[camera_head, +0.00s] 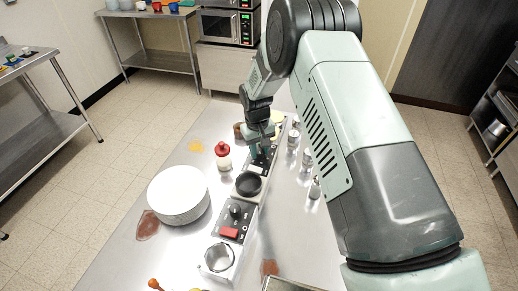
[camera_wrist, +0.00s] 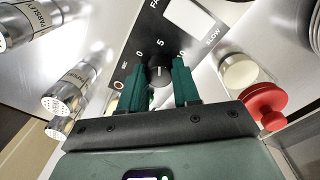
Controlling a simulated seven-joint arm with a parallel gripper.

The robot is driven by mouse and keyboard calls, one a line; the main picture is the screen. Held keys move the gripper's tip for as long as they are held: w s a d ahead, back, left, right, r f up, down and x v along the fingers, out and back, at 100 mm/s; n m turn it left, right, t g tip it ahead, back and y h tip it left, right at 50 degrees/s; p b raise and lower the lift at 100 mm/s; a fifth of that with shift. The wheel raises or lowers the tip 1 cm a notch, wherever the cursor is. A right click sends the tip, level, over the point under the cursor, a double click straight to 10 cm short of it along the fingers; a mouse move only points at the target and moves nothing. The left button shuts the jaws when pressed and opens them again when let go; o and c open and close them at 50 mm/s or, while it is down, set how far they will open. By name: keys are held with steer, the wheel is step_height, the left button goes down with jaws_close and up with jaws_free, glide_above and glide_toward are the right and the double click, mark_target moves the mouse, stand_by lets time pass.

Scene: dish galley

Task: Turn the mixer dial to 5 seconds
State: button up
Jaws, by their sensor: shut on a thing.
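In the wrist view a black dial (camera_wrist: 160,73) sits on a dark panel (camera_wrist: 140,42) with the marks 0, 5 and 10 around it. A light line on the dial appears to point at the 5. My gripper (camera_wrist: 160,84) is shut on the dial, with one green finger on each side; the fingers hide part of the dial. In the head view my gripper (camera_head: 260,148) reaches down to the panel (camera_head: 263,160) behind a black bowl (camera_head: 249,184), and the dial there is hidden.
A red-capped bottle (camera_head: 223,157) stands left of my gripper; several shakers (camera_head: 293,138) stand right. A white plate stack (camera_head: 178,195) is nearer. Another panel with a dial and red switch (camera_head: 229,232) adjoins a glass jar (camera_head: 219,257) in front.

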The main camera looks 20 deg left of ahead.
mark_target(258, 152)
steer(key=o, duration=1.1)
steer(key=shift+c, duration=0.2)
steer(key=shift+r, duration=0.1)
step_height(258, 152, up, 11)
steer(key=shift+s+a+f, duration=0.15)
steer(key=shift+f, duration=0.05)
